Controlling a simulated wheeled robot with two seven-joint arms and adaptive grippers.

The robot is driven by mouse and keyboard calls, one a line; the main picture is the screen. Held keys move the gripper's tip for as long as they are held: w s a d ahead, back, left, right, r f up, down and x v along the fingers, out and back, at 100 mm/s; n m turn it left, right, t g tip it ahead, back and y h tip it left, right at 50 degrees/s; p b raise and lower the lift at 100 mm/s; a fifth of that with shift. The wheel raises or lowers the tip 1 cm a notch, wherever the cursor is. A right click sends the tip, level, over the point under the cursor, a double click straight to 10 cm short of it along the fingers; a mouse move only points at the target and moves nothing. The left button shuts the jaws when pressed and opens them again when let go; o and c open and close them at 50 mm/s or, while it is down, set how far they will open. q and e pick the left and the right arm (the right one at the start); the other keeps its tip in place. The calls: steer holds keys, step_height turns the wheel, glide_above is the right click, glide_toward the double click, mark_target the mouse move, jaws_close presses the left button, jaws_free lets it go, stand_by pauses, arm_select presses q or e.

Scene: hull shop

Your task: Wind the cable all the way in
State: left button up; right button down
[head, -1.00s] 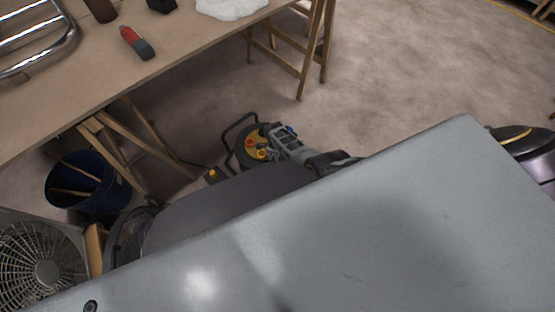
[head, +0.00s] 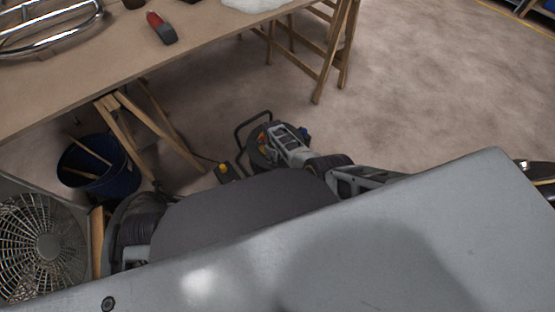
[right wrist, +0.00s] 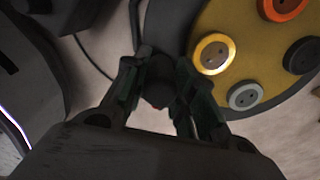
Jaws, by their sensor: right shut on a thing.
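The cable reel (head: 255,157) stands on the floor beside the table's trestle, with a black tube frame. In the right wrist view its yellow face (right wrist: 265,60) carries several round sockets, one of them orange. My right gripper (head: 272,137) is over the reel's face and hides much of it. In the right wrist view my right gripper (right wrist: 158,90) is shut on a dark crank knob (right wrist: 158,68) at the reel's edge. A dark cable (right wrist: 92,60) runs on the floor left of the reel. A small black and yellow block (head: 224,171) lies beside the reel. My left gripper is not seen.
A workbench (head: 120,65) on wooden trestles stands at the upper left, with a red and black tool (head: 161,28) on it. A blue bucket (head: 115,182) and a fan (head: 42,245) stand at the left. Bare floor (head: 420,90) lies to the right.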

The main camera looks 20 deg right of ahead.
steer(key=shift+a, duration=0.35)
steer(key=c, duration=1.1)
jaws_free()
steer(key=shift+w, duration=0.1)
steer(key=shift+d, duration=0.2)
